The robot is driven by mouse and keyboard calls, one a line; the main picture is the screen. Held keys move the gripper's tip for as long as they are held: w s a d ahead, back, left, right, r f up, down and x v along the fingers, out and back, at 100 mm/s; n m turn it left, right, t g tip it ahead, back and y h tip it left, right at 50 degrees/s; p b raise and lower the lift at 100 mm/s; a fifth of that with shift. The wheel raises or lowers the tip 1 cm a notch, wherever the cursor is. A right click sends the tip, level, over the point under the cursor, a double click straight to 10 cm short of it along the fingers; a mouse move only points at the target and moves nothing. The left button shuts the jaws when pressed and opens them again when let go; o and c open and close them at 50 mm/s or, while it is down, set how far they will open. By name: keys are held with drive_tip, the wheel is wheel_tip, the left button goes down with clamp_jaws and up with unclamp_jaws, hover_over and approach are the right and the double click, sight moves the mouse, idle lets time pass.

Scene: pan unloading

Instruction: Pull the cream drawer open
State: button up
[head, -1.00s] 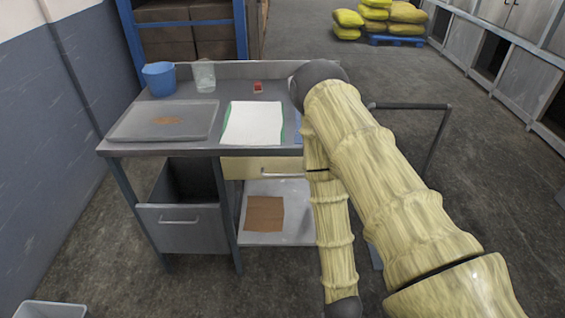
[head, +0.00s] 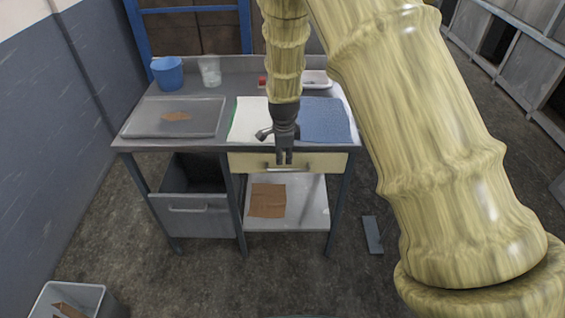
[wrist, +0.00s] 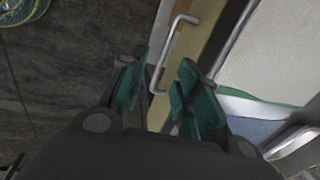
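The cream drawer (head: 322,162) sits under the table top, right of centre, and looks closed. Its pale front also shows in the wrist view (wrist: 203,42). A grey bar handle (wrist: 175,45) runs along the front; in the head view my gripper partly covers it. My gripper (head: 284,160) points down in front of the drawer. In the wrist view its two teal-padded fingers (wrist: 157,80) are apart, and the near end of the handle appears between them. I cannot tell whether either finger touches the handle.
A grey drawer (head: 195,215) stands open at left. The table top holds a grey tray (head: 205,122), blue bucket (head: 168,74), clear cup (head: 210,70), white sheet (head: 245,125) and blue mat (head: 325,120). A lower shelf (head: 308,205) bears a brown piece (head: 268,200). A bin (head: 90,295) stands front left.

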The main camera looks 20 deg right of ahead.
sight(282, 171)
drive_tip(key=shift+w+d+f+p, duration=0.1)
drive_tip(key=shift+w+f+p, duration=0.4)
drive_tip(key=shift+f, duration=1.05)
drive_tip(key=shift+w+f+p, duration=0.45)
drive_tip(key=shift+f+p, duration=0.2)
drive_tip(key=shift+f, duration=0.95)
drive_tip(key=shift+w+d+f+p, duration=0.1)
drive_tip(key=shift+w+f+p, duration=0.4)
drive_tip(key=shift+f, duration=1.05)
clamp_jaws()
